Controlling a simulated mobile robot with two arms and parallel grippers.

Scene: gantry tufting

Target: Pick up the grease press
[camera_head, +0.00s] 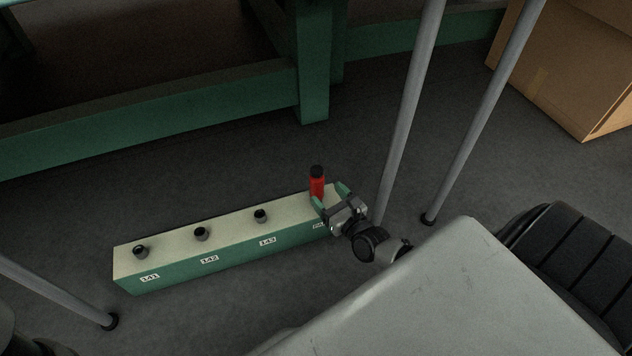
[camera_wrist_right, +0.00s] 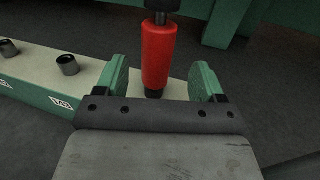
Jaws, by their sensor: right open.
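The grease press (camera_head: 317,184) is a red cylinder with a black top. It stands upright at the right end of a long green box with a pale top (camera_head: 225,230). In the right wrist view the grease press (camera_wrist_right: 158,55) stands between the two green fingers, with a gap on each side. My right gripper (camera_head: 331,195) is open around it; it also shows in the right wrist view (camera_wrist_right: 162,80). The lower end of the press is partly hidden behind the gripper's dark palm edge. My left gripper cannot be made out in the head view.
Several short black fittings, one of them at the box's left end (camera_head: 140,251), stick up from the box top. Grey poles (camera_head: 408,110) stand close to my right arm. A green frame post (camera_head: 312,70) rises behind. A cardboard box (camera_head: 570,65) is at upper right.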

